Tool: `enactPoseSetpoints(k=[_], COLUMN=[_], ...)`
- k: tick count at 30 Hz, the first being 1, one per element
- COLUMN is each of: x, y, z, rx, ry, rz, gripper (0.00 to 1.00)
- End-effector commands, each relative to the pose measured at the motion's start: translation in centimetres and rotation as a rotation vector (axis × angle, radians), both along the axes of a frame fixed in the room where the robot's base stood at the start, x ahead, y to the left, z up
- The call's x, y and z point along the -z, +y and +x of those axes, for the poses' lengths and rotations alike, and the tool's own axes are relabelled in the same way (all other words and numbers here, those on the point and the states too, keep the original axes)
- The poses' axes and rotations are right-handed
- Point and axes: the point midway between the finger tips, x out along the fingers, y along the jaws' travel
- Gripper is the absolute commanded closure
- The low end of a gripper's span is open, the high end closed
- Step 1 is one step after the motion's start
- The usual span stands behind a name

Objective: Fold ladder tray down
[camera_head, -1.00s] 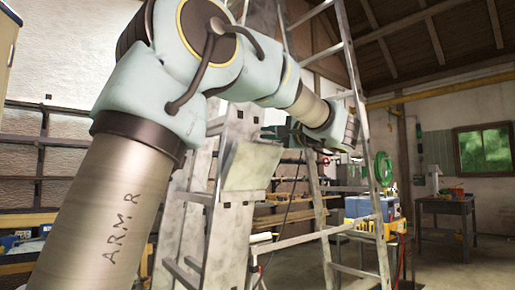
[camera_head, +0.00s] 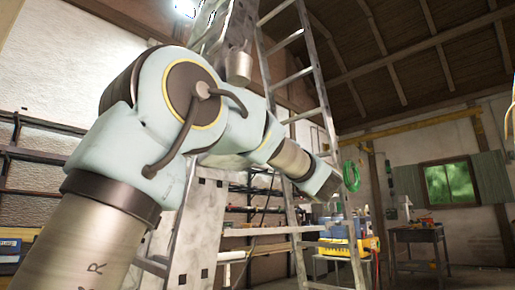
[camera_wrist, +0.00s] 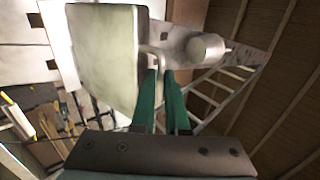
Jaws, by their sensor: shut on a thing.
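The ladder tray (camera_wrist: 105,60) is a pale, worn square plate at the upper left of the wrist view, face towards the camera. My gripper (camera_wrist: 160,78) has green fingers that are close together at the tray's right edge, shut on a thin rim or bar there. The exact contact is partly hidden by the fingers.
A metal cup (camera_head: 240,65) hangs high on the ladder and shows near the tray in the wrist view (camera_wrist: 205,47). A workbench (camera_head: 418,236), a blue and yellow toolbox (camera_head: 345,232) and a green hose coil (camera_head: 351,176) stand behind. Shelves line the left wall.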

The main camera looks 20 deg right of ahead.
Motion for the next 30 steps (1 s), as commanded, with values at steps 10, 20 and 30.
enactPoseSetpoints(k=[10,20,30], x=[4.9,6.3,6.6], y=[0.2,0.3,0.1], z=[0.1,0.0,0.0], rx=[-0.016,-0.019,-0.018], ry=[0.017,0.016,0.018], rz=[0.000,0.000,0.003], gripper=[1.00,1.00,1.00])
